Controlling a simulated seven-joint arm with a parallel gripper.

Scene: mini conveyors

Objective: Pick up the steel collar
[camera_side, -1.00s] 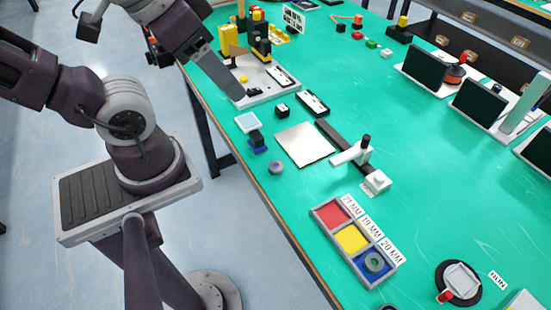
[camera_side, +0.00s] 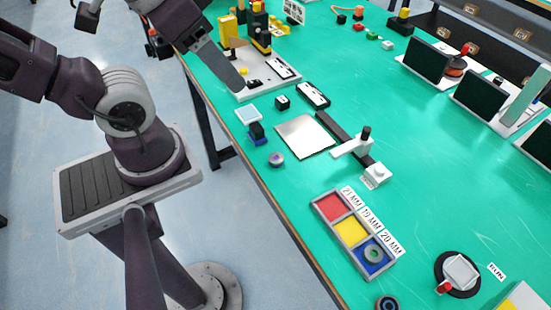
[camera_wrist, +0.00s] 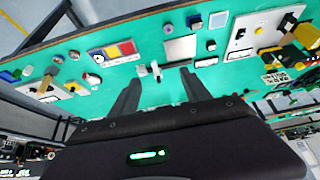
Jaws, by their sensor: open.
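Three ring-shaped parts lie in the side view, and I cannot tell for sure which is the steel collar. A grey ring (camera_side: 374,253) lies in the blue compartment of a sorting tray (camera_side: 326,221). A small grey ring (camera_side: 276,159) with a purplish centre lies on the green table near its edge, and it shows in the wrist view (camera_wrist: 168,30). A dark ring (camera_side: 387,303) lies beyond the tray at the bottom of the picture. My gripper (camera_wrist: 160,76) is open and empty, high above the table and apart from the rings. In the side view only part of it shows.
The tray's compartments are red, yellow and blue, with millimetre labels beside them. A metal plate (camera_side: 305,136) and a dark rail with a white slider (camera_side: 352,147) stand near the rings. A white fixture board (camera_side: 250,92) lies beyond. The table's right middle is clear.

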